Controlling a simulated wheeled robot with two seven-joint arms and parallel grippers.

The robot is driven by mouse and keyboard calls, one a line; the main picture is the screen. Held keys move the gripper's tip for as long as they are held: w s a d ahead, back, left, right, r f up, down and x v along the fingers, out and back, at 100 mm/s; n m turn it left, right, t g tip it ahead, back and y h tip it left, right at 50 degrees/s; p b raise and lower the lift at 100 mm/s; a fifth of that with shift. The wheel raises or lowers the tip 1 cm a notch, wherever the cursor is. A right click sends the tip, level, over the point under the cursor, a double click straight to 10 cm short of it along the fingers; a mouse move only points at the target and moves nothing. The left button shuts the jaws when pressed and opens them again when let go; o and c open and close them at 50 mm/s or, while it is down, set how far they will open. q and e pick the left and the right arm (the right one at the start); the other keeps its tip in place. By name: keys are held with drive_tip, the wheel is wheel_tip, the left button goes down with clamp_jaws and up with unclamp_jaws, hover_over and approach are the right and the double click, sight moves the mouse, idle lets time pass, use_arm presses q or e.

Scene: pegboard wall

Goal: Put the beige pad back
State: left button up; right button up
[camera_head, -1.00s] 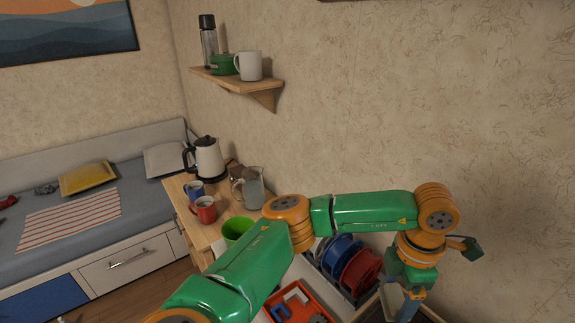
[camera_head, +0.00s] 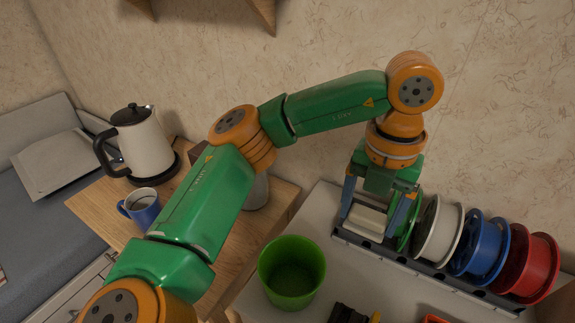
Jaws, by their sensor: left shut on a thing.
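The beige pad (camera_head: 368,217) is a small pale block between the fingers of my left gripper (camera_head: 371,226). The gripper points down and is shut on the pad. It is at the left end of a dark rack (camera_head: 388,256), beside the green spool. Whether the pad touches the rack or hangs just above it, I cannot tell. My right gripper is out of view.
Green (camera_head: 412,222), white (camera_head: 438,228), blue (camera_head: 478,246) and red (camera_head: 528,266) spools stand in the rack. A green cup (camera_head: 292,272) stands in front. A kettle (camera_head: 142,145) and blue mug (camera_head: 143,208) are on the wooden table at left.

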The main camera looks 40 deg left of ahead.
use_arm(q)
drive_tip(key=w+a+f, duration=0.4)
drive_tip(key=a+f, duration=0.1)
drive_tip(key=a, duration=0.4)
drive_tip(key=p, duration=0.1)
hover_over(316, 216)
wheel_tip(316, 216, down, 6)
drive_tip(key=shift+r, duration=0.2)
drive_tip(key=shift+f, duration=1.25)
drive_tip(key=shift+f, duration=0.2)
drive_tip(key=o, duration=1)
drive_tip(key=shift+r, duration=0.1)
drive_tip(key=shift+o, duration=0.2)
wheel_tip(316, 216, up, 12)
drive_tip(key=shift+r+p, duration=0.15)
drive_tip(key=shift+p, duration=0.15)
